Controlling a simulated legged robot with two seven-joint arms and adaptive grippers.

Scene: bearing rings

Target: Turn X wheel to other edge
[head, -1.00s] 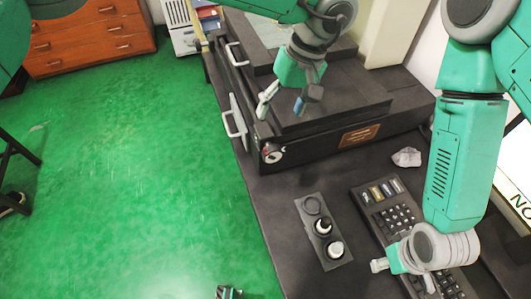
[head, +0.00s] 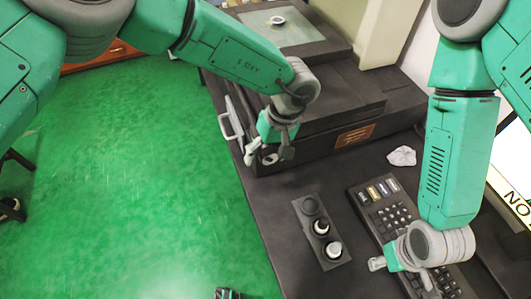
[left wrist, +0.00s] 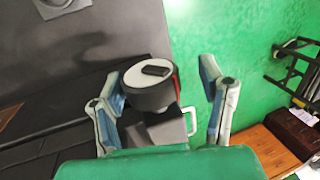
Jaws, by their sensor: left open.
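The X wheel (head: 270,158), a small round dark knob with a pale face, sits at the front corner of the black machine (head: 330,112). In the head view it is partly hidden by my left gripper (head: 268,154). In the left wrist view the wheel (left wrist: 148,84) shows its pale disc with a dark raised bar and a bit of red at its side. It lies between the two spread fingers of my left gripper (left wrist: 160,80), nearer the left finger. The left gripper is open. My right gripper (head: 378,264) is low over the keypad; its fingers are too small to judge.
A panel with several round knobs (head: 321,227) and a keypad (head: 392,205) lie on the dark table. A crumpled pale lump (head: 402,156) lies near the machine. A small ring (head: 277,20) lies on the glass plate. A handle (head: 230,122) sticks out at the machine's left side.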

